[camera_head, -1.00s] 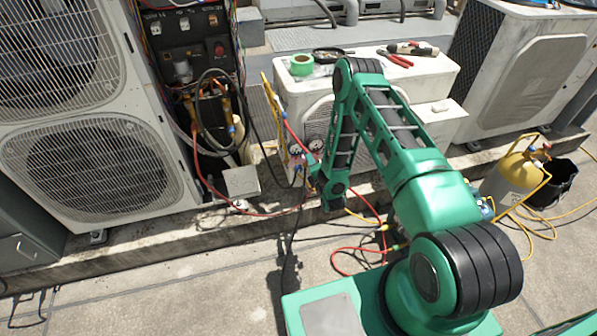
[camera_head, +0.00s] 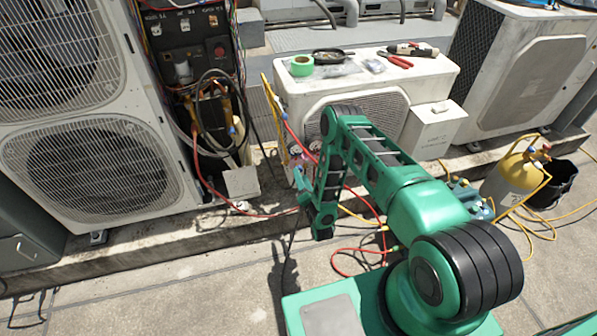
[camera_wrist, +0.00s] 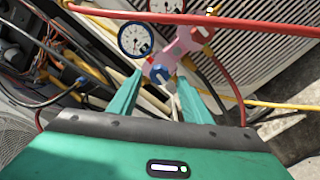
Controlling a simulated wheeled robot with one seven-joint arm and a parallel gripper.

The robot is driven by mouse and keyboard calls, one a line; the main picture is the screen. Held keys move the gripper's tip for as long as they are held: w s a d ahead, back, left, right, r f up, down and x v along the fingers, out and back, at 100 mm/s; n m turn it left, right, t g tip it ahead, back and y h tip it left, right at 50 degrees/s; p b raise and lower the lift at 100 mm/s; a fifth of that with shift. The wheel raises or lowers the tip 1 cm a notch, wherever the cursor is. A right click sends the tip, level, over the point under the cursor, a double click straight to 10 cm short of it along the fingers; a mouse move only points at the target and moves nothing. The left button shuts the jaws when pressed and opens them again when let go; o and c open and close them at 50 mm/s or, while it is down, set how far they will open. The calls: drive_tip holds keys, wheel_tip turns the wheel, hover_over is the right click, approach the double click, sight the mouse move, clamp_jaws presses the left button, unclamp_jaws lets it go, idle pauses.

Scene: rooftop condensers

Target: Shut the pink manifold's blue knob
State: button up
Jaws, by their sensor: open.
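The pink manifold (camera_wrist: 178,47) is ahead of my gripper in the wrist view, with two round gauges, one of them a blue-rimmed gauge (camera_wrist: 135,39). The blue knob (camera_wrist: 159,73) is on the manifold's near end and lies between my gripper's two green fingers. My gripper (camera_wrist: 155,92) is open, with a gap on both sides of the knob; I cannot tell how far beyond the fingertips the knob is. In the head view my gripper (camera_head: 302,182) is small beside the manifold's gauges (camera_head: 296,152), and the knob is not clear there.
A red hose (camera_wrist: 240,25) and a yellow hose (camera_wrist: 265,104) cross near the manifold. A condenser with tools on top (camera_head: 440,70) stands behind it. A large condenser (camera_head: 90,130) stands left. A yellow-topped cylinder (camera_head: 515,175) and black bucket (camera_head: 555,188) stand right.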

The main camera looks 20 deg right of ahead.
drive_tip(key=shift+w, duration=2.4)
drive_tip(key=c, duration=1)
